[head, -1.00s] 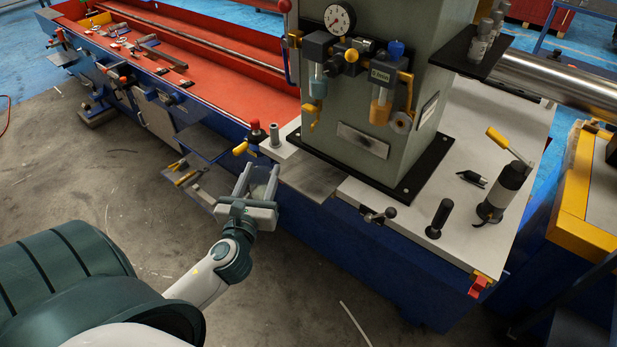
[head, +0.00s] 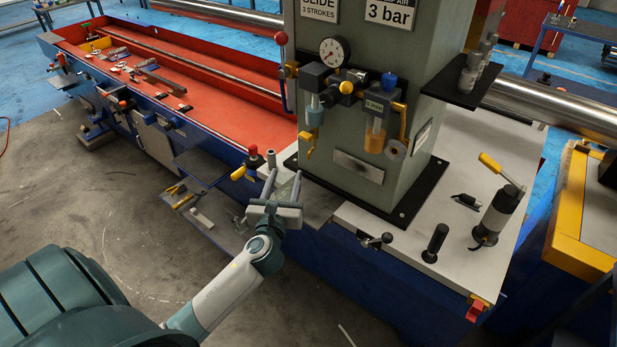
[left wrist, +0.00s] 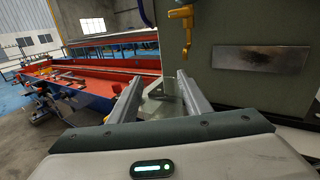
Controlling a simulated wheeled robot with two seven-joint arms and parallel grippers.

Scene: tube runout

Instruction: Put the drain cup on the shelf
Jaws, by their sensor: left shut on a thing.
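My left gripper (head: 284,182) is shut on a pale, see-through thing, which seems to be the drain cup (head: 284,190). It also shows faintly between the fingers in the left wrist view (left wrist: 165,92); its full shape and contents are hard to make out. The gripper is at the machine's near edge, in front and left of the grey-green column (head: 350,110). A black shelf (head: 440,91) sticks out from the right side of the column, well above and to the right of the gripper. My right gripper is not in view.
The column carries a pressure gauge (head: 333,52), bowls with blue and orange contents, and yellow levers. A red-topped knob (head: 254,158) and a short grey post (head: 269,160) stand near the gripper. Several metal cylinders stand on the shelf. A hand pump (head: 497,215) stands on the right worktop.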

